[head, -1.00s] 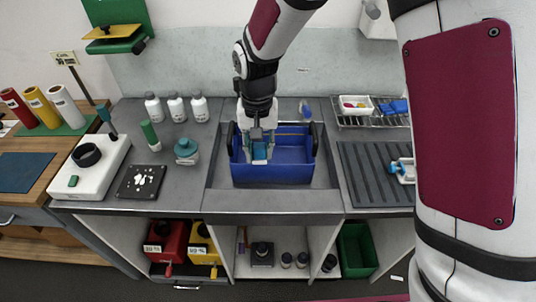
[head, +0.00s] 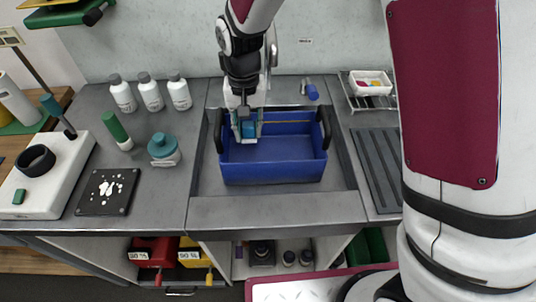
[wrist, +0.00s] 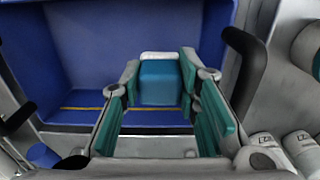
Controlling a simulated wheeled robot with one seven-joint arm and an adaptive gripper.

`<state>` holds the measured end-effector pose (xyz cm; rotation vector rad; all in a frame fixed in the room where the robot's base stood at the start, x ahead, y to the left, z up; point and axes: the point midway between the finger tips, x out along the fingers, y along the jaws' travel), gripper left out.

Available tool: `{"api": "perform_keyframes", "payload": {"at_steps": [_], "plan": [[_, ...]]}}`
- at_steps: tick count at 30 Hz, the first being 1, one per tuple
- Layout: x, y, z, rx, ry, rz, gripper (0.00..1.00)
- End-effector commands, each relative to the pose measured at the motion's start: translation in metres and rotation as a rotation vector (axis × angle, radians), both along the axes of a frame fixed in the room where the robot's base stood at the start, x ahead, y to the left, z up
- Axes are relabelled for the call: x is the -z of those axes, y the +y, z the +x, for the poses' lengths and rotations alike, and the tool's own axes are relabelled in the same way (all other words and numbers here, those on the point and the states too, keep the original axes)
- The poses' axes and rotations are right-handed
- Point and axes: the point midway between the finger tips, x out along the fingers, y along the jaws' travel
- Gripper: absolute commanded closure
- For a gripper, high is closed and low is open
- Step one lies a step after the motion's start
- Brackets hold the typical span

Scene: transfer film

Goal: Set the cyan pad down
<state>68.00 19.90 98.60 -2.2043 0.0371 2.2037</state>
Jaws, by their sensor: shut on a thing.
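The cyan pad (wrist: 161,83), blue-cyan with a white strip along its top edge, sits between the teal-lined fingers of my gripper (wrist: 160,82) in the wrist view. My gripper (head: 246,129) is shut on it. In the head view the pad (head: 249,130) shows low between the fingers, over the left rear part of the blue tub (head: 274,170). The tub stands in the recessed sink area and has black handles at both ends. I cannot tell how high the pad is above the tub floor.
A black plate with white pieces (head: 107,192) lies further left. A wire rack with a white tray (head: 370,83) and a ribbed drainboard (head: 378,160) are right.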

Motion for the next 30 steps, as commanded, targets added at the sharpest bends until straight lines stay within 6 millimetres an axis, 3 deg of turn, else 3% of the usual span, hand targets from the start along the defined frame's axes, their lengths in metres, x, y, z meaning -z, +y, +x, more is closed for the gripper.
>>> {"api": "perform_keyframes", "payload": {"at_steps": [10, 24, 30], "plan": [[0.054, 0.000, 0.000, 0.000, 0.004, -0.002, 0.97], [0.100, 0.000, 0.000, 0.000, 0.002, -0.001, 0.97], [0.100, 0.000, 0.001, 0.000, 0.000, 0.000, 0.97]]}}
